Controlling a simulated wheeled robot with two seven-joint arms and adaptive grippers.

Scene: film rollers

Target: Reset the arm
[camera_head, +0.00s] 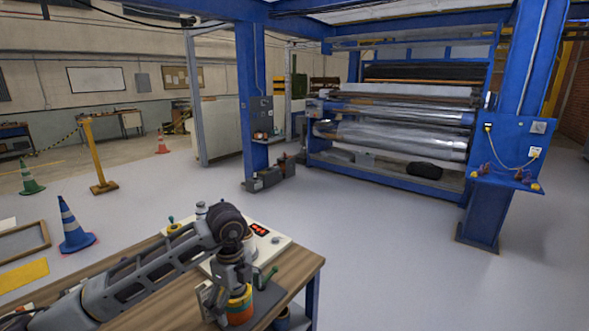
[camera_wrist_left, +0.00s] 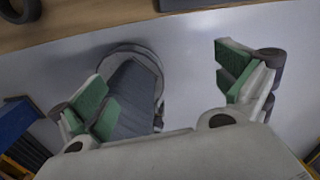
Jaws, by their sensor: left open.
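My left arm reaches over the wooden workbench (camera_head: 185,297) from the left in the head view. It bends at a dark joint, and my left gripper (camera_head: 236,280) hangs down near the bench's right end. In the left wrist view the two green-padded fingers of my left gripper (camera_wrist_left: 165,88) stand wide apart, with nothing clearly held. A dark grey shape with a round rim (camera_wrist_left: 157,62) lies beyond the left finger; I cannot tell what it is. An orange and green round item (camera_head: 240,308) is just below the gripper in the head view. My right gripper is not in view.
A white panel with red buttons (camera_head: 272,238) lies on the bench behind the arm. A blue cone (camera_head: 72,228) stands left of the bench. A blue post (camera_head: 497,170) and a large roller machine (camera_head: 400,135) stand beyond. The grey floor (camera_head: 390,265) to the right is clear.

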